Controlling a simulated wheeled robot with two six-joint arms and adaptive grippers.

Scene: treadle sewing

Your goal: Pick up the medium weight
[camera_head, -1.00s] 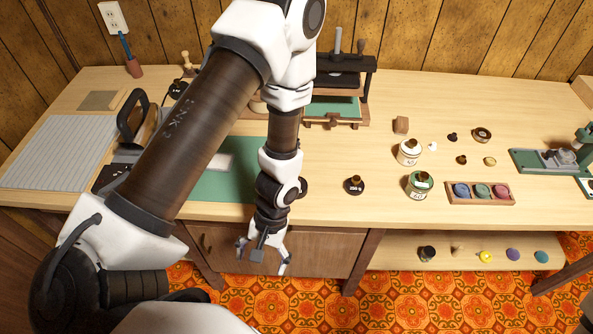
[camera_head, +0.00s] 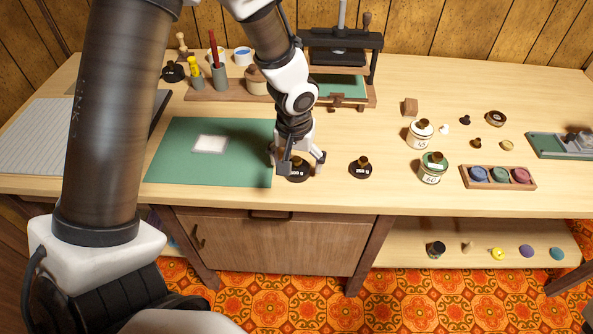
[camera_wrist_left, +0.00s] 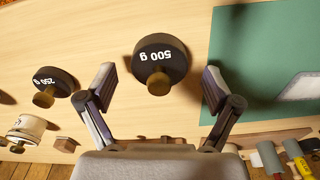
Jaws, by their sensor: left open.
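A black round weight marked "500 g" with a brass knob (camera_head: 298,174) stands on the table beside the green mat's right edge, partly hidden by my left gripper. In the left wrist view the 500 g weight (camera_wrist_left: 160,58) shows between the fingers, its label upside down. My left gripper (camera_head: 301,165) points down at it with fingers spread, one finger to each side; I cannot tell whether they touch it. A smaller weight marked "250 g" (camera_head: 361,169) stands to the right; it also shows in the left wrist view (camera_wrist_left: 54,82). My right gripper is out of view.
The green mat (camera_head: 180,165) with a pale card lies left. A similar black knobbed piece (camera_head: 173,71) stands at the back left. A wooden tool rack (camera_head: 220,92) and a press (camera_head: 340,50) stand behind. Jars (camera_head: 432,170) and a tray of coloured discs (camera_head: 497,178) are right.

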